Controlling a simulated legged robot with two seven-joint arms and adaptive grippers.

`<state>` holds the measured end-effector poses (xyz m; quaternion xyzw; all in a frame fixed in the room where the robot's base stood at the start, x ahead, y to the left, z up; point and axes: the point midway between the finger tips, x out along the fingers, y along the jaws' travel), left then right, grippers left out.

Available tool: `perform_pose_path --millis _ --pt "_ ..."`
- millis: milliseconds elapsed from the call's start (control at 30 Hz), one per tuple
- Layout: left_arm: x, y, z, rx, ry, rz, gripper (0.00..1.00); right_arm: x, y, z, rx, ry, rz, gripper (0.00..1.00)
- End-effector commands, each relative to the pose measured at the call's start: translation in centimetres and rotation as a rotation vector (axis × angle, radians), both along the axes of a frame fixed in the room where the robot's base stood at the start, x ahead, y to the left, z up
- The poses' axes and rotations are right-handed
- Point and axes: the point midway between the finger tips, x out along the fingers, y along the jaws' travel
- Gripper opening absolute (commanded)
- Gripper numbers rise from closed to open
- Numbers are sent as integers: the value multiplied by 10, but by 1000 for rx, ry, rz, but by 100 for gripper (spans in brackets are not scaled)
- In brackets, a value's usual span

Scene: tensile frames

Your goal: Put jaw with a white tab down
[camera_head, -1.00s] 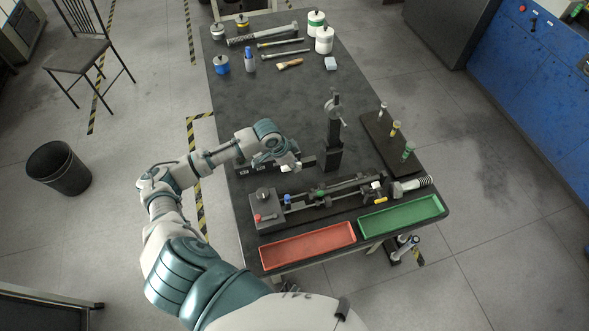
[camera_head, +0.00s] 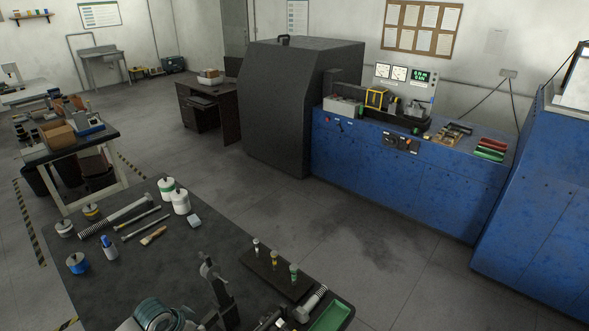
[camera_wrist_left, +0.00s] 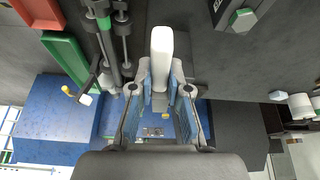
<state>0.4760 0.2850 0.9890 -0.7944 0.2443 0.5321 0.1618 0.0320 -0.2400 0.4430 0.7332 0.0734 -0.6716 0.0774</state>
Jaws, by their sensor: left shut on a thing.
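In the left wrist view a pale white piece (camera_wrist_left: 161,48), which looks like the white tab of the jaw, stands between the fingers of my left gripper (camera_wrist_left: 162,92). The gripper is shut on it, and the blue pads are close on either side. My right gripper is in neither view.
The dark table (camera_head: 190,245) holds an upright black stand (camera_head: 218,290), a rack with three capped pieces (camera_head: 275,272), a green tray (camera_head: 330,315), bottles and tools.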

Motion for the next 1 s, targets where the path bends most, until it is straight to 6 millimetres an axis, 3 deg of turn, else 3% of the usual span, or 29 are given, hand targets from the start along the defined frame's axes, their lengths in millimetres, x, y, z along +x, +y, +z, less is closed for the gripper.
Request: perform_pose_path --millis 200,400,633,1000 --pt "-1 -45 -10 -7 -6 219 0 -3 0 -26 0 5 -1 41" --pt "-4 -73 -5 -5 -6 443 0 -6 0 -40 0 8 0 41" --pt "-7 -85 2 -3 -3 583 0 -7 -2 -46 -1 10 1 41" --pt "-7 -85 3 0 -3 597 0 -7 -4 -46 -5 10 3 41"
